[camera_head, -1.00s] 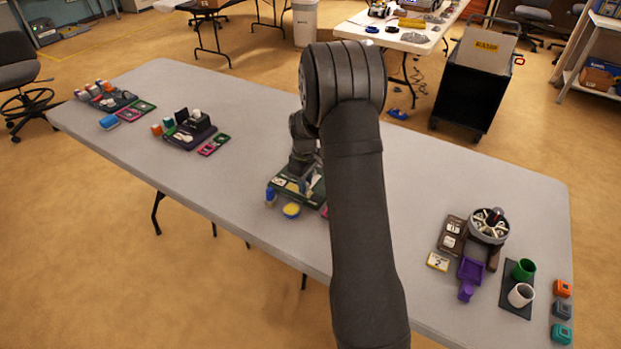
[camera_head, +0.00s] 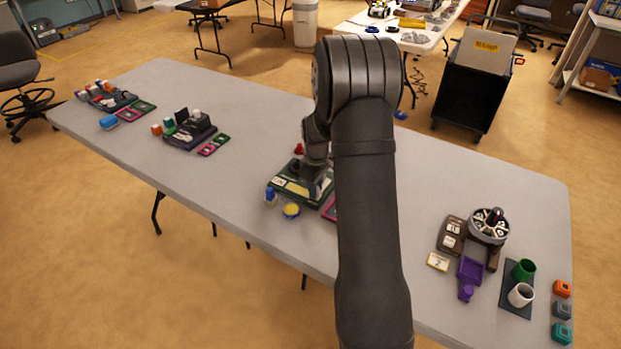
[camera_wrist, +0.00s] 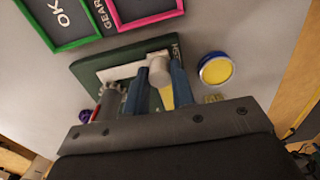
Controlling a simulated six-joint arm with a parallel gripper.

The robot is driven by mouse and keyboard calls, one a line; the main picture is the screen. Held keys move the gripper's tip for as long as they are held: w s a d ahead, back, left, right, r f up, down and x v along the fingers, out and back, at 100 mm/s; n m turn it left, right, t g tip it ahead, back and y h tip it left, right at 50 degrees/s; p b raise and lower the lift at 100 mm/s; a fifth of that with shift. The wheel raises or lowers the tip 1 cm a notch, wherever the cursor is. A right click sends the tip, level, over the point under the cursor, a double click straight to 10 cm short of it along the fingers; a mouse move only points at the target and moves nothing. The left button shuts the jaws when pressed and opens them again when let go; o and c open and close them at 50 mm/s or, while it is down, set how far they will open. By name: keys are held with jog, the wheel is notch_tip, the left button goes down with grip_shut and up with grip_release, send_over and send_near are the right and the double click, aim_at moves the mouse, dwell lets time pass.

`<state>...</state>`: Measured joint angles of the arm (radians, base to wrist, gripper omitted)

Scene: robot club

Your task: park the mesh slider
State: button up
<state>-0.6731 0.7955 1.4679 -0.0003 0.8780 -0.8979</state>
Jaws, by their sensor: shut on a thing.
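The dark green board (camera_head: 287,190) stands at the front middle of the table, and in the wrist view it (camera_wrist: 90,72) carries a pale strip or slot (camera_wrist: 122,72). A light grey-white round knob (camera_wrist: 159,72), which looks like the slider's handle, is on the board near its right end in that view. My gripper (camera_wrist: 158,68) has its two blue fingers on either side of the knob and is shut on it. In the head view my gripper (camera_head: 322,186) is low over the board's right part, and my arm hides much of this area.
A blue round piece with a yellow top (camera_wrist: 215,70) lies right beside the board. Green (camera_wrist: 62,18) and pink (camera_wrist: 140,8) framed trays lie beyond it. A blue piece (camera_head: 270,197) and a red knob (camera_head: 299,149) also show.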

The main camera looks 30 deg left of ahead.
jog(key=o, duration=0.5)
jog(key=shift+r, duration=3)
jog(key=f, duration=0.6)
jog(key=shift+a, duration=0.6)
